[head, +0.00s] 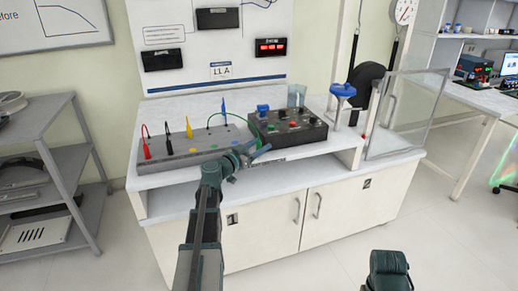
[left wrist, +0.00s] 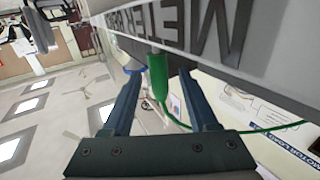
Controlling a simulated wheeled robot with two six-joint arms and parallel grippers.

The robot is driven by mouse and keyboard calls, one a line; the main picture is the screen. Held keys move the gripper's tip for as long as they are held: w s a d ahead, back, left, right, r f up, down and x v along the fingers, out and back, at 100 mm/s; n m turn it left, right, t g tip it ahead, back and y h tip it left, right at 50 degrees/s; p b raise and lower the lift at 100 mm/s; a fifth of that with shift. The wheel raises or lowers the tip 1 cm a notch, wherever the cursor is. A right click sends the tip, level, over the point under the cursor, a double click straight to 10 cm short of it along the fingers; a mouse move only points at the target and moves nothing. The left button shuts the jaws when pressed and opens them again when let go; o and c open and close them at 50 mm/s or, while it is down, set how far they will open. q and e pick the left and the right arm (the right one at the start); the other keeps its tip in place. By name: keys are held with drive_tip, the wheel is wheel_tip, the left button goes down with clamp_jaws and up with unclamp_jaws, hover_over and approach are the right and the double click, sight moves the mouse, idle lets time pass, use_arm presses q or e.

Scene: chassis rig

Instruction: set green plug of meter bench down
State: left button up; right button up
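The green plug (left wrist: 157,75) shows in the left wrist view, upright in the picture, in the gap between my left fingers near their tips. Clear space shows on both sides of it, and its green lead runs off to the right. My left gripper (head: 250,152) is at the front of the bench top, with its fingers spread; they also show apart in the left wrist view (left wrist: 159,78). In the head view the green lead (head: 228,114) arches beside the black meter box (head: 288,127); I cannot make out the plug there.
A grey board (head: 200,150) holds red, black, yellow and blue plugs, left of the meter box. A blue-topped stand (head: 342,91) and a clear hinged panel (head: 408,115) are to the right. A grey shelf rack (head: 70,165) stands left. The floor in front is clear.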

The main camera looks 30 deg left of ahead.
use_arm(q)
clamp_jaws()
drive_tip(key=shift+r, duration=0.15)
use_arm(e)
drive_tip(key=shift+r, duration=0.1)
